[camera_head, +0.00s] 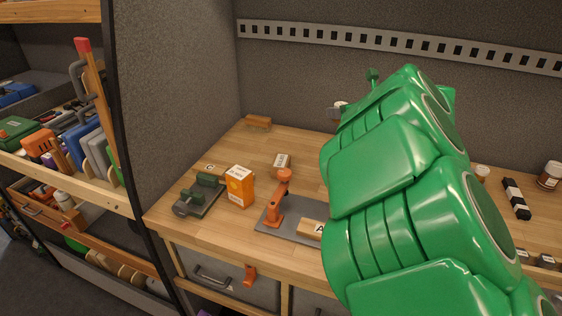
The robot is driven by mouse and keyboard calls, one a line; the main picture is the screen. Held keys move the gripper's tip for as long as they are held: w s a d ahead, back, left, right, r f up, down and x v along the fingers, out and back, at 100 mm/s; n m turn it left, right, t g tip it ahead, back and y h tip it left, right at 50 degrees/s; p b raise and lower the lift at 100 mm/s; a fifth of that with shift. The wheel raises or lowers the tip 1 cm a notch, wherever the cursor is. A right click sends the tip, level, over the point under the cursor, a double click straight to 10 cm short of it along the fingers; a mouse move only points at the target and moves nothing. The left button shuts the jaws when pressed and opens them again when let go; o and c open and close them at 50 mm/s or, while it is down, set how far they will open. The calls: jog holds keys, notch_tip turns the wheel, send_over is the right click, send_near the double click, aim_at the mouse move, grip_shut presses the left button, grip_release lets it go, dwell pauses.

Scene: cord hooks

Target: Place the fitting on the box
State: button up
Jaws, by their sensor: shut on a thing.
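My green arm fills the right half of the view and hides most of my gripper. A small grey and white piece (337,108) pokes out past the left side of the arm, above the table's back edge. It looks like part of my gripper with the fitting, but I cannot tell which part is which. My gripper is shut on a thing. The orange box (240,186) stands upright on the wooden table, left of the arm, with a white label on its front. The piece by my gripper is apart from the box, farther back and to the right.
A grey plate with an orange clamp-like tool (278,200) lies right of the box. A dark green tool (198,195) lies left of it. A jar (549,175) stands far right. A crowded shelf is at left.

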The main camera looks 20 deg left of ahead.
jog(key=s+a+f+n+g+y, duration=0.1)
jog(key=s+a+n+g+y, duration=0.3)
jog(key=s+a+n+g, duration=0.5)
jog(key=shift+m+t, duration=0.7)
jog(key=shift+m, duration=0.2)
jog(key=f, duration=0.1)
jog(key=s+a+f, duration=0.1)
jog(key=f, duration=0.1)
jog(key=a+f, duration=0.1)
jog(key=f, duration=0.1)
jog(key=shift+s, duration=0.25)
jog(key=shift+w+a+f, duration=1.85)
jog(key=shift+w+a, duration=0.1)
jog(key=shift+w, duration=1.5)
send_over(282, 161)
jog(key=shift+a+f, duration=0.1)
jog(key=shift+f, duration=4.6)
jog(key=o, duration=1.1)
jog(key=shift+f, duration=0.1)
